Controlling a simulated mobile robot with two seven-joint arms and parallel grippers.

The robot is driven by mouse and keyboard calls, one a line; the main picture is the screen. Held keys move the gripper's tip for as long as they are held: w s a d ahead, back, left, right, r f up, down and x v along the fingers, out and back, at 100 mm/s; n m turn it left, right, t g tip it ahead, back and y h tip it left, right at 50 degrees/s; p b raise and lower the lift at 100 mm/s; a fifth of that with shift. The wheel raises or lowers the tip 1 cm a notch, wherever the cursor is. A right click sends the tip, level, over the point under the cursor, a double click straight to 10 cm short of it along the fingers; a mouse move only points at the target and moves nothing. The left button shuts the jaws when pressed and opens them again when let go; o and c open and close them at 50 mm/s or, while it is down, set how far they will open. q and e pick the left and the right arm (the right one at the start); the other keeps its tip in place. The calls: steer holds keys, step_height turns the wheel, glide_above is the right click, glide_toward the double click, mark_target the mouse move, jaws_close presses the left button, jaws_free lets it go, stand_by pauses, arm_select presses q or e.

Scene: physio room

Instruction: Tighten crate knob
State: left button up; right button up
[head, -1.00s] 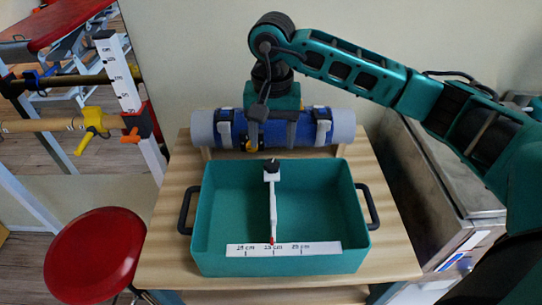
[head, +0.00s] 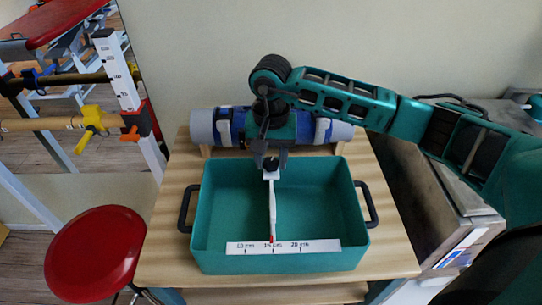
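The teal crate (head: 345,225) stands on a small wooden table. A white divider (head: 273,205) with a red tip runs across its inside from the back wall. A dark knob (head: 271,164) sits on the white clamp at the back end of the divider. My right gripper (head: 271,160) points down at the crate's back rim, with its fingers apart on either side of the knob. I cannot see contact between the fingers and the knob. My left gripper is out of view.
A blue and grey roll (head: 205,128) lies behind the crate, partly hidden by my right arm. A red stool (head: 95,255) stands left, and a metal-sided cabinet (head: 440,205) stands right.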

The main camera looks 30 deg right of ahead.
steer(key=c, duration=0.7)
steer(key=shift+o, duration=0.2)
